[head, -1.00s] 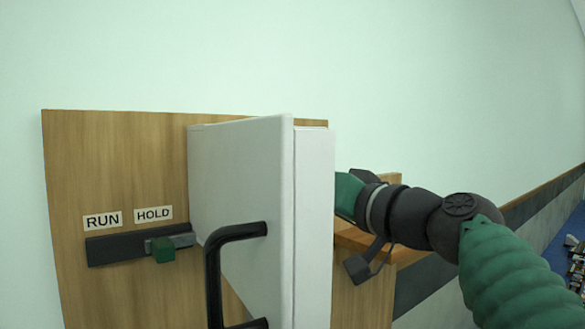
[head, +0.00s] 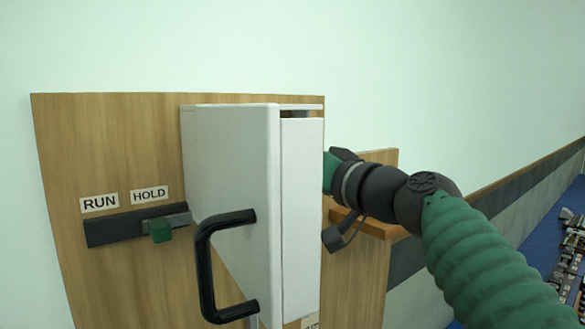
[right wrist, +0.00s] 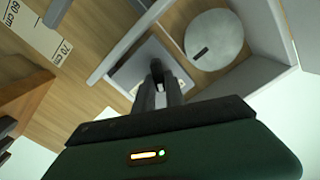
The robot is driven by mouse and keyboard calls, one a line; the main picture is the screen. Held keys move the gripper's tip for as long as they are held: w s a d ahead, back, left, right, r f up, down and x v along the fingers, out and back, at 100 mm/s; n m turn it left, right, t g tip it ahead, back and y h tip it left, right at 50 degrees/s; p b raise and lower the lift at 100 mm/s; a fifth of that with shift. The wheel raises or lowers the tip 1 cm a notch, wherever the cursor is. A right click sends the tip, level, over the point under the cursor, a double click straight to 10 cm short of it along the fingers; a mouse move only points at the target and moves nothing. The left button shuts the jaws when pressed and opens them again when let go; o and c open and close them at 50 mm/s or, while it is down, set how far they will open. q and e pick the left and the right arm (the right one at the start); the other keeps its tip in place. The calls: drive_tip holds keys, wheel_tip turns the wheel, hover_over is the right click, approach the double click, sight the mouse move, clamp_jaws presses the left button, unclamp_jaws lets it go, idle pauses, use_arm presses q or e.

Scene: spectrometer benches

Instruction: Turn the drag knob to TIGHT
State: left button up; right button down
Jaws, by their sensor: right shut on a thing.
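In the right wrist view my right gripper (right wrist: 158,88) is shut on a small dark part (right wrist: 157,68) in front of a square grey plate (right wrist: 127,76). That part may be the drag knob; its shape and marking are hidden by my fingers. A round grey disc (right wrist: 222,32) with a dark slot lies beside the plate, apart from the gripper. No TIGHT label is readable. In the head view my right arm reaches behind the white cabinet (head: 230,170), which hides its gripper. My left gripper is not in view.
The cabinet has a black handle (head: 207,270) at its front. A green slider knob (head: 160,231) sits under HOLD on a dark rail (head: 110,229), with RUN to its left. Pale walls edge the space in the wrist view. A scale strip (right wrist: 40,32) shows 60 and 70 cm.

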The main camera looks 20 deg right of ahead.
drive_tip(key=shift+m, duration=0.3)
drive_tip(key=m+b, duration=0.1)
drive_tip(key=m, duration=0.1)
drive_tip(key=shift+d+f+m, duration=0.1)
drive_tip(key=shift+m, duration=0.2)
drive_tip(key=m, duration=0.2)
drive_tip(key=shift+w+d+f+m, duration=0.1)
drive_tip(key=shift+m, duration=0.3)
drive_tip(key=m, duration=0.3)
drive_tip(key=shift+d+f+b, duration=0.1)
drive_tip(key=shift+f+b, duration=0.05)
drive_tip(key=shift+b, duration=0.15)
drive_tip(key=shift+f+m, duration=0.15)
drive_tip(key=shift+m, duration=1.35)
drive_tip(key=shift+f, duration=0.1)
drive_tip(key=c, duration=1.5)
unclamp_jaws()
drive_tip(key=shift+o, duration=0.5)
drive_tip(key=shift+w+d, duration=0.1)
drive_tip(key=shift+w, duration=0.05)
